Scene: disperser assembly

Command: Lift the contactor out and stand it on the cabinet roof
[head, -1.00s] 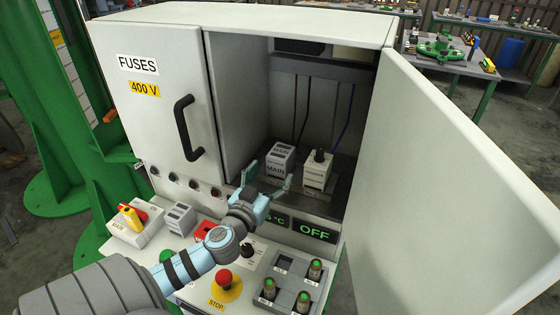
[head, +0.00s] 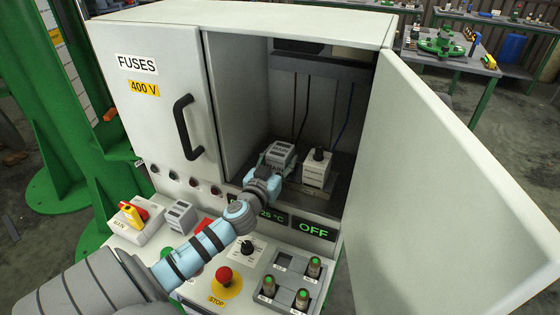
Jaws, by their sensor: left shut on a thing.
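The contactor looks upright. The cabinet roof (head: 250,18) is a flat, pale surface above, bare in view. My right gripper is not in view.
A pale unit with a black knob (head: 317,168) stands close to the right of the contactor. The open door (head: 440,190) blocks the right side. The closed FUSES door (head: 150,110) is at left. The control panel with the red STOP button (head: 223,274) lies below my arm.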

